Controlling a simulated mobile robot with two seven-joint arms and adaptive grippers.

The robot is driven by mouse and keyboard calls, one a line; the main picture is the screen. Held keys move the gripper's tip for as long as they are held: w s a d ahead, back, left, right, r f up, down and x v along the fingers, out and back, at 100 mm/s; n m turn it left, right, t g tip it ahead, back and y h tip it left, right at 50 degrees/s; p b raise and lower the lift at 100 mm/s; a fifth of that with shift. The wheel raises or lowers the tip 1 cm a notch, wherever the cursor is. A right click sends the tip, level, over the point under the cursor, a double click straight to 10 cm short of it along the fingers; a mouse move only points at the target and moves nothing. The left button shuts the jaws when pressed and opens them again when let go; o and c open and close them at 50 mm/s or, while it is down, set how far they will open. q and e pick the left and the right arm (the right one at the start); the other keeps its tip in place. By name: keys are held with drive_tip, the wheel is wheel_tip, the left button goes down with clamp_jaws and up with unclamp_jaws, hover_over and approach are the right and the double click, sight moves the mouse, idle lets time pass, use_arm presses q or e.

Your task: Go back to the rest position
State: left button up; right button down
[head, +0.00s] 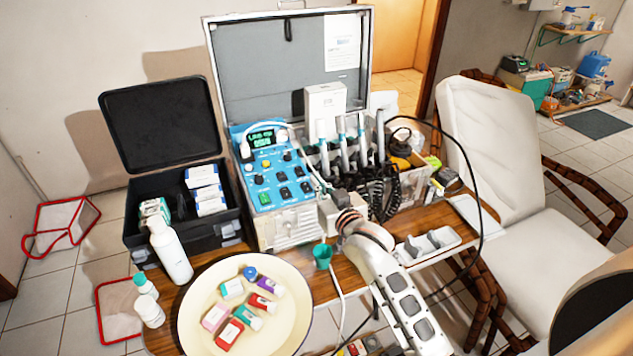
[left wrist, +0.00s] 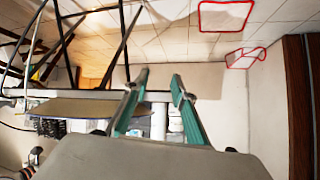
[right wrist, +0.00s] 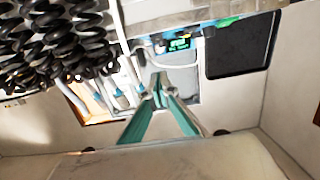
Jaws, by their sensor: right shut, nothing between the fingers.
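My right arm comes in from the lower right of the head view, over the table's front right. In the right wrist view my right gripper (right wrist: 160,84) has its teal fingertips together with nothing between them. It points toward the blue control panel (right wrist: 182,44) and the hoses of the dental unit. The same control panel (head: 270,165) shows in the head view, left of the arm. My left gripper (left wrist: 159,76) shows in the left wrist view, with its teal fingers apart and empty. The left gripper is not seen in the head view.
A cream round tray (head: 205,300) with several small boxes and bottles sits at the front left. A white bottle (head: 172,255) stands beside it. The black open case (head: 180,240) is behind. A white chair (head: 490,150) stands right. Black coiled hoses (right wrist: 50,40) hang close to the right gripper.

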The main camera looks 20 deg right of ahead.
drive_tip(key=s+f+g, duration=0.1)
drive_tip(key=s+f, duration=0.3)
drive_tip(key=f, duration=0.1)
drive_tip(key=s+f+n, duration=0.1)
drive_tip(key=s+f, duration=0.3)
drive_tip(key=f, duration=0.1)
drive_tip(key=s+f+g, duration=0.1)
drive_tip(key=s+f, duration=0.3)
drive_tip(key=f, duration=0.1)
drive_tip(key=shift+s+a+n+g+y, duration=0.15)
drive_tip(key=shift+a+n+g+y, duration=0.15)
drive_tip(key=shift+a+n, duration=0.1)
drive_tip(key=shift+n+g+y, duration=0.3)
drive_tip(key=shift+n+g, duration=0.1)
drive_tip(key=shift+g, duration=0.4)
drive_tip(key=s+f, duration=0.4)
drive_tip(key=s, duration=0.1)
drive_tip(key=s+f, duration=0.2)
drive_tip(key=s, duration=0.1)
drive_tip(key=shift+s+a+f, duration=0.25)
drive_tip(key=shift+a, duration=0.05)
drive_tip(key=s+f+g, duration=0.1)
drive_tip(key=s+f, duration=0.2)
drive_tip(key=s, duration=0.2)
drive_tip(key=s+f+n, duration=0.1)
drive_tip(key=s+f, duration=0.2)
drive_tip(key=s, duration=0.3)
drive_tip(key=shift+s+a+g, duration=0.15)
drive_tip(key=shift+a+g, duration=0.25)
